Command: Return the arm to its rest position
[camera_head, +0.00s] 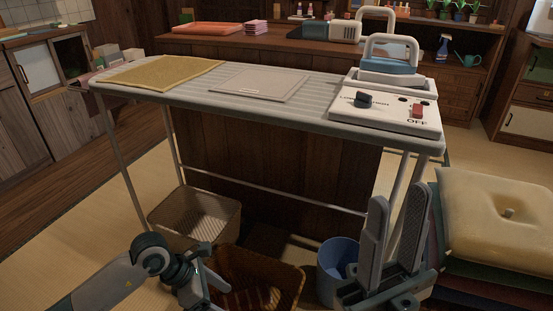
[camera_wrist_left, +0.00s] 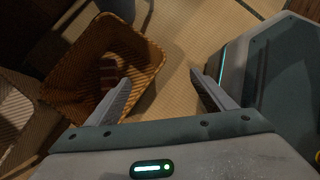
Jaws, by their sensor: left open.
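My left arm (camera_head: 150,265) comes in low at the left of the head view, in front of the ironing table.
The ironing table (camera_head: 300,113) bears a yellow cloth (camera_head: 165,72), a grey cloth (camera_head: 260,83) and an iron (camera_head: 390,65) by a switch panel (camera_head: 385,108). Below are a brown basket (camera_head: 290,277), a beige basket (camera_head: 195,215) and a blue bin (camera_head: 335,262). Cushions (camera_head: 500,215) are stacked right.

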